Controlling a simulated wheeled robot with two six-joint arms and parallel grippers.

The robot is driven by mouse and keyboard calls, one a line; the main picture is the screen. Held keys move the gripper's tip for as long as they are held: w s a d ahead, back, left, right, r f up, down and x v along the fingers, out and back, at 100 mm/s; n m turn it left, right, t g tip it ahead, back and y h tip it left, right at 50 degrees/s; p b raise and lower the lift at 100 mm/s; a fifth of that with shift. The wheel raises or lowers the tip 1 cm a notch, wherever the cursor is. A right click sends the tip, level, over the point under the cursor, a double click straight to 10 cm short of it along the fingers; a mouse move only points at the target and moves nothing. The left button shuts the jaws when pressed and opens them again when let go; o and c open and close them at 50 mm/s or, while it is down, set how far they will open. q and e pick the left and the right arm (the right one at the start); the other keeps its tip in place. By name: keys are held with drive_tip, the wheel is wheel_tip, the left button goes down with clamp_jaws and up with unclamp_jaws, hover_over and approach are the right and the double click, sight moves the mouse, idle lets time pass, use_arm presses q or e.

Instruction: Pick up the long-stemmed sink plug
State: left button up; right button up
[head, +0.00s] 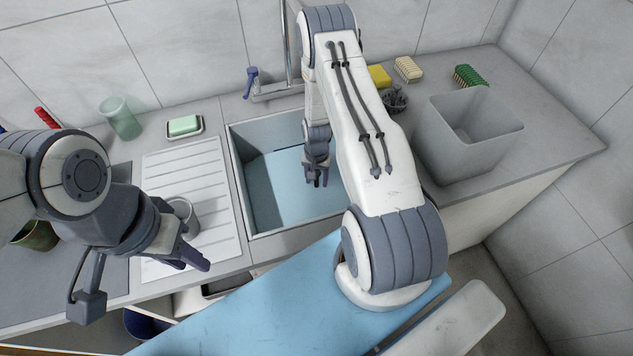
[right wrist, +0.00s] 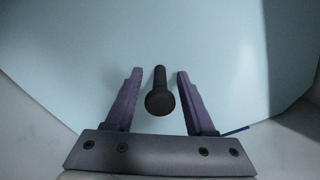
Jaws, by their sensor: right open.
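The long-stemmed sink plug (right wrist: 160,98) is dark, with a round head and a straight stem. In the right wrist view it lies on the pale blue floor of the sink basin, between the two fingers in the picture, touching neither. My right gripper (right wrist: 155,90) is open and empty. In the head view my right gripper (head: 317,178) points down inside the sink basin (head: 237,180), and the plug cannot be made out there. My left gripper (head: 190,258) is over the front of the draining board, beside a grey cup; its fingers look apart with nothing between them.
The ribbed draining board (head: 205,165) holds the grey cup (head: 184,212). A soap dish with green soap (head: 183,125) and a green glass (head: 120,118) stand behind. A grey bin (head: 470,135), sponge (head: 379,76) and brushes (head: 468,76) are at right. The basin walls surround my right gripper.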

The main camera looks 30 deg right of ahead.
drive_tip(key=shift+f, duration=0.35)
clamp_jaws()
drive_tip(key=shift+r, duration=0.1)
drive_tip(key=shift+r+b, duration=0.3)
drive_tip(key=shift+r, duration=0.3)
wheel_tip(320, 180, up, 3)
drive_tip(key=shift+w+f+b, duration=0.1)
drive_tip(key=shift+f+b, duration=0.1)
drive_tip(key=shift+b, duration=0.25)
drive_tip(key=s+d+r+b, duration=0.2)
drive_tip(key=s+d+r, duration=0.5)
drive_tip(key=s+d, duration=0.1)
drive_tip(key=shift+s, duration=0.35)
